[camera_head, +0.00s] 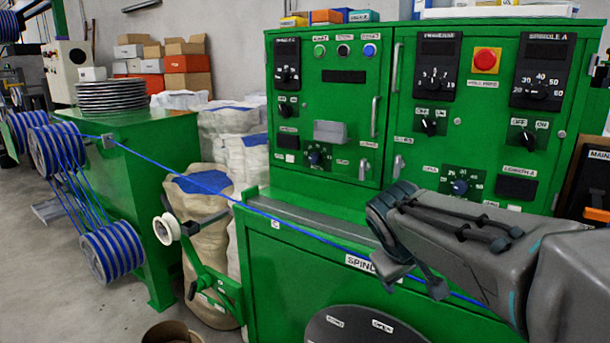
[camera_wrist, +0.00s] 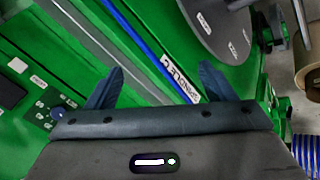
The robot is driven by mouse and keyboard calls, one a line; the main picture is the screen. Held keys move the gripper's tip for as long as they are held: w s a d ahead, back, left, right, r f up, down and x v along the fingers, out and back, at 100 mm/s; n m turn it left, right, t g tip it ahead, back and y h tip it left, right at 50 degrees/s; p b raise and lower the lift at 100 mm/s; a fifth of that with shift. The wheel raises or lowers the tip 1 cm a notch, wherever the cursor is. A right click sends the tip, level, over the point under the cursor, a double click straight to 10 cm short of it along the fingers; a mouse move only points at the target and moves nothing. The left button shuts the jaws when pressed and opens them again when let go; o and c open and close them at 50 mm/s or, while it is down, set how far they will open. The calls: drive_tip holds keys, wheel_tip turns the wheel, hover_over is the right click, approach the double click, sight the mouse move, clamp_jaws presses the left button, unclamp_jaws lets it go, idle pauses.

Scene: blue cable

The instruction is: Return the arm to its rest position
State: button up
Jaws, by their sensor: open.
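My gripper (camera_head: 413,278) is open and hangs in front of the green machine (camera_head: 300,262), at the right of the head view. In the wrist view its two fingers (camera_wrist: 160,78) stand wide apart. The blue cable (camera_head: 200,183) runs from the grooved pulleys at the left, down across the machine's front, and passes behind my gripper to the lower right. In the wrist view the cable (camera_wrist: 140,35) runs diagonally across the gap between the fingers. I cannot tell how far it is from them; nothing appears gripped.
A control panel (camera_head: 460,135) with dials and a red button stands behind my arm. Grooved pulleys (camera_head: 111,252) wound with cable and a white guide roller (camera_head: 166,229) are at the left. A grey disc (camera_head: 362,326) is low on the machine's front. Sacks (camera_head: 200,225) stand between the machines.

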drive_tip(key=s+a+m+g+y+p, duration=0.2)
drive_tip(key=s+p, duration=0.6)
drive_tip(key=s, duration=0.8)
drive_tip(key=shift+a+f+m+g+y+p, duration=0.15)
drive_tip(key=shift+a+m+g+y+p, duration=0.25)
drive_tip(key=shift+a+m+y, duration=0.75)
drive_tip(key=shift+s+f, duration=0.15)
drive_tip(key=shift+f, duration=0.05)
drive_tip(key=shift+c, duration=0.3)
